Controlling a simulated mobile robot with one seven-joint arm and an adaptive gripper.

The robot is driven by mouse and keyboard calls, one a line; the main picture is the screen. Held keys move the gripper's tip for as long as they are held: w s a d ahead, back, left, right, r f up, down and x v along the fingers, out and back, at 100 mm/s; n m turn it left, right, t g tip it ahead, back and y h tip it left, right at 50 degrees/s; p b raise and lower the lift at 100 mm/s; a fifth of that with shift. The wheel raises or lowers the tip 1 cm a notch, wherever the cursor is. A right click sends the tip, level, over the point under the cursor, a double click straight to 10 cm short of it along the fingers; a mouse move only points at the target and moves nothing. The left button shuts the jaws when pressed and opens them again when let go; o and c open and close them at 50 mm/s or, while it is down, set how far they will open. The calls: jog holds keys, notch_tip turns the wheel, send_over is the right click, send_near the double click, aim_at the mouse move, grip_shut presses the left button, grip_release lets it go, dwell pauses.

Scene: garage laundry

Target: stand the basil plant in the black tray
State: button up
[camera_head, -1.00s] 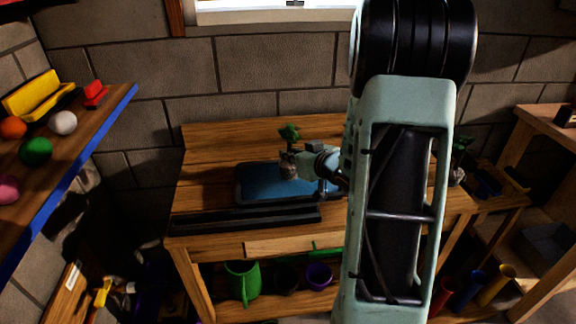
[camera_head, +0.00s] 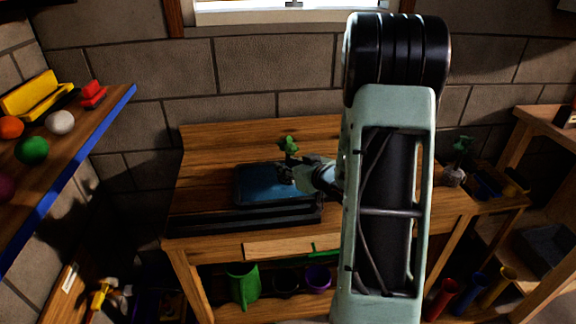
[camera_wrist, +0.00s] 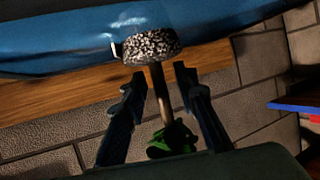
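The basil plant has green leaves (camera_head: 288,144) above my gripper (camera_head: 300,172) in the head view. In the wrist view its speckled pot (camera_wrist: 150,46), brown stem (camera_wrist: 160,95) and leaves (camera_wrist: 172,139) show. My gripper (camera_wrist: 156,74) is open, with a finger on each side of the stem and gaps between. The pot lies against a blue surface (camera_head: 262,183) on the bench; whether it rests on it I cannot tell. A long black tray-like shape (camera_head: 215,219) lies along the blue piece's front side. My gripper hides most of the pot in the head view.
The wooden bench (camera_head: 225,145) is clear behind the blue piece. A second potted plant (camera_head: 455,174) stands at the right. A blue-edged shelf (camera_head: 85,125) with balls is at the left. A brick wall (camera_head: 240,65) rises behind. A green watering can (camera_head: 243,284) is below.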

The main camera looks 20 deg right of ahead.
jog(key=shift+r, duration=0.1)
jog(key=shift+r+p, duration=0.25)
jog(key=shift+p, duration=0.05)
jog(key=p+v, duration=0.1)
jog(key=v, duration=1.1)
jog(key=shift+f, duration=0.15)
